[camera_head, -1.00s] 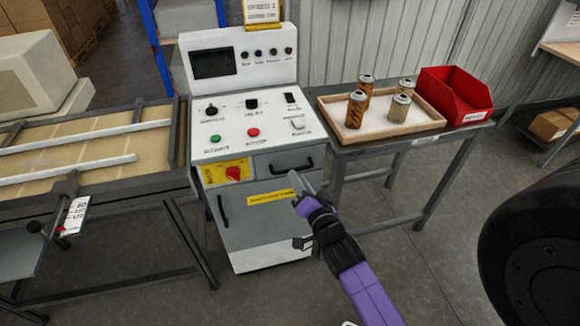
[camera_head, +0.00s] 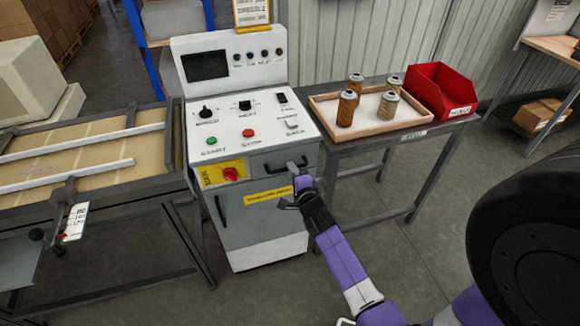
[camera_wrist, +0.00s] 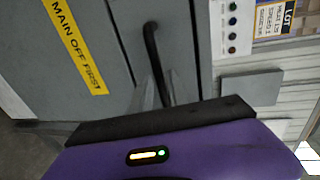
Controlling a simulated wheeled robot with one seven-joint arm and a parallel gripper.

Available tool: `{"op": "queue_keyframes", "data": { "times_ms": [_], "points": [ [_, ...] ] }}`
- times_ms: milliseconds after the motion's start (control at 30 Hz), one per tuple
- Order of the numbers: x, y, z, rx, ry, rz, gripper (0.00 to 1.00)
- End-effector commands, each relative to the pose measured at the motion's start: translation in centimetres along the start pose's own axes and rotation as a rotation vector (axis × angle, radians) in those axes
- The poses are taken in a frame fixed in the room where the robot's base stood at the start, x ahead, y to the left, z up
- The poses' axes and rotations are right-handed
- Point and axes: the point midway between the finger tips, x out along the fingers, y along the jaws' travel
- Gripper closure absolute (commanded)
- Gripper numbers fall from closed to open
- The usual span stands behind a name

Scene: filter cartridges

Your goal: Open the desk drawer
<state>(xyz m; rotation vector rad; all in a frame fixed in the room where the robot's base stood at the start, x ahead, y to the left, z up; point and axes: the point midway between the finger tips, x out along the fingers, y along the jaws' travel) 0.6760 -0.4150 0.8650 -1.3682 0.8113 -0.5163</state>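The drawer (camera_head: 270,170) is a grey front at the top of the control cabinet, just under its white panel. It looks shut, flush with the cabinet. Its black bar handle (camera_head: 281,166) also shows in the wrist view (camera_wrist: 151,45). My gripper (camera_head: 297,165) is at the right part of the handle. In the wrist view my grey fingertips (camera_wrist: 158,84) overlap the handle's lower part, seemingly on either side of it. Whether they press on the bar is unclear, and part of the handle is hidden by them.
The cabinet door (camera_head: 258,220) below has its own handle and a yellow label. A red switch (camera_head: 230,174) is left of the drawer. A side table at right holds a wooden tray (camera_head: 322,112) with several cartridges and a red bin (camera_head: 440,90). Floor in front is clear.

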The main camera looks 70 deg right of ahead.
Motion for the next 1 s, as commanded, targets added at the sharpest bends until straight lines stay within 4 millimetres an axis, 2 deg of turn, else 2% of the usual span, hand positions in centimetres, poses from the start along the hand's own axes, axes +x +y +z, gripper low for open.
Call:
{"op": "queue_keyframes", "data": {
  "times_ms": [200, 533, 567, 667, 1000],
  "points": [
    [2.0, -0.1, 0.0, -0.001, 0.001, 0.000, 0.79],
    [2.3, 0.1, 0.0, -0.002, 0.000, 0.000, 0.79],
    [2.3, 0.1, 0.0, -0.002, 0.000, 0.000, 0.81],
    [2.3, 0.1, 0.0, -0.002, 0.000, 0.000, 1.00],
    [2.3, 0.1, 0.0, -0.002, 0.000, 0.001, 1.00]
  ]
}}
